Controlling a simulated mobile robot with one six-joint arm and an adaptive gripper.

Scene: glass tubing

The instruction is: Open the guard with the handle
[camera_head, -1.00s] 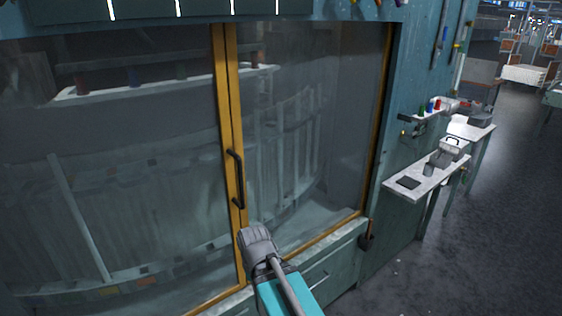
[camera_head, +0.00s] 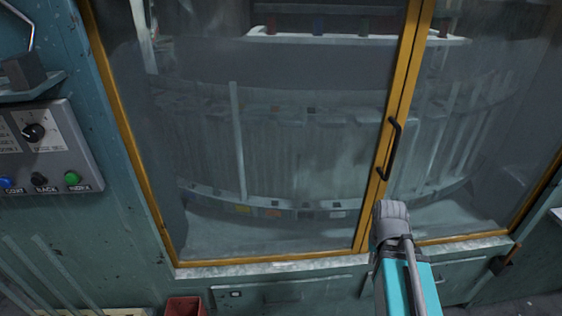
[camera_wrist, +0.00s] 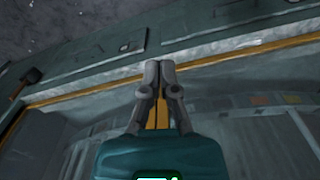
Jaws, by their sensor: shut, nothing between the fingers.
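The guard (camera_head: 290,140) is a pair of glass panels in yellow frames on a teal cabinet, and it is closed. A black bar handle (camera_head: 389,150) stands upright on the yellow middle frame, right of centre in the head view. My gripper (camera_head: 390,212) is in front of the lower part of the middle frame, just below the handle and apart from it in the picture. In the wrist view, my gripper (camera_wrist: 160,66) has its fingertips together with nothing between them. The yellow middle frame (camera_wrist: 157,112) shows behind the fingers. The handle is not visible in the wrist view.
A grey control box (camera_head: 45,150) with a dial and coloured buttons is on the left. A red bin (camera_head: 185,306) stands at the bottom left. A dark-headed tool (camera_head: 505,260) hangs at the lower right. Curved racks show behind the glass.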

